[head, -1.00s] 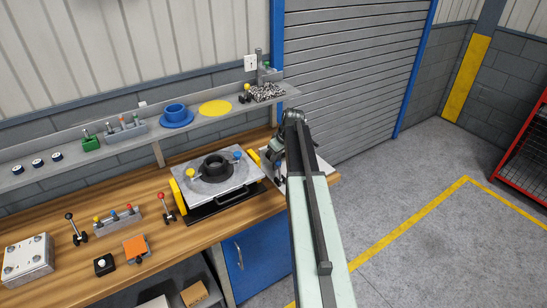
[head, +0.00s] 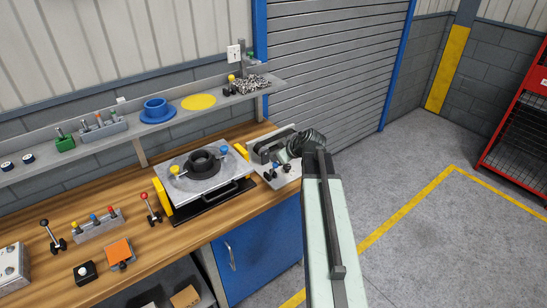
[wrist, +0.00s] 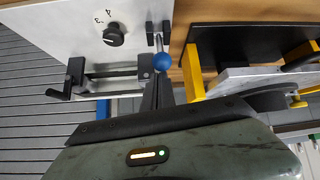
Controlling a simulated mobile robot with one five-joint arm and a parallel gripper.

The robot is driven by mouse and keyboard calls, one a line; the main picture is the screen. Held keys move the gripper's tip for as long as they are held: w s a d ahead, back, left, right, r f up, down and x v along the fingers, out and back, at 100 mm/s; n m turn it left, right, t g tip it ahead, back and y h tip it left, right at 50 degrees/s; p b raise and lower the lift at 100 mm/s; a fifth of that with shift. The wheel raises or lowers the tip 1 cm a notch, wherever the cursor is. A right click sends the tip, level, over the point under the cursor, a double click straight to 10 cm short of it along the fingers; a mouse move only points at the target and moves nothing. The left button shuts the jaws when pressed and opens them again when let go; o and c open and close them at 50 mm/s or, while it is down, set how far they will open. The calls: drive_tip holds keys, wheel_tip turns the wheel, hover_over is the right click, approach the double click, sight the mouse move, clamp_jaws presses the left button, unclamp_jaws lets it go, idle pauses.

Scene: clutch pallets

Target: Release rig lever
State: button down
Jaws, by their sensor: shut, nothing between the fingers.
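The rig is a pale plate (head: 287,178) at the right end of the bench. It carries a lever with a blue ball knob (head: 275,165) and a black dial knob (head: 287,168). In the wrist view the blue knob (wrist: 162,62) sits on a thin metal rod, beside the dial (wrist: 115,35) and a black crank handle (wrist: 62,92). My gripper (wrist: 157,88) is shut and empty, its tips just below the blue knob in that picture. I cannot tell whether they touch it. In the head view my wrist is over the rig's right side.
A grey plate fixture (head: 203,187) with a black ring, yellow and blue knobs stands left of the rig, close to my gripper. A shelf (head: 136,128) runs behind. Open floor (head: 400,230) lies right.

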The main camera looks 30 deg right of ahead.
drive_tip(key=shift+s+a+f, duration=0.3)
drive_tip(key=shift+s+f, duration=0.05)
drive_tip(key=shift+s, duration=0.2)
idle(0.4)
drive_tip(key=w+r+p, duration=0.2)
drive_tip(key=w+r, duration=0.1)
drive_tip(key=s+f+p+v, duration=0.1)
drive_tip(key=p+v, duration=0.4)
drive_tip(key=v, duration=0.4)
drive_tip(key=shift+s+a, duration=0.15)
drive_tip(key=shift+s, duration=0.05)
drive_tip(key=s+a+f+m+g+h+b, duration=0.1)
drive_tip(key=s+a+f+g, duration=0.3)
drive_tip(key=a, duration=0.9)
drive_tip(key=s+a+f+m+g+h+b, duration=0.1)
drive_tip(key=s+a+f+m+g+b, duration=0.2)
drive_tip(key=a+f, duration=0.6)
drive_tip(key=s+a+g+b, duration=0.1)
drive_tip(key=s+a+g, duration=0.1)
drive_tip(key=a, duration=0.2)
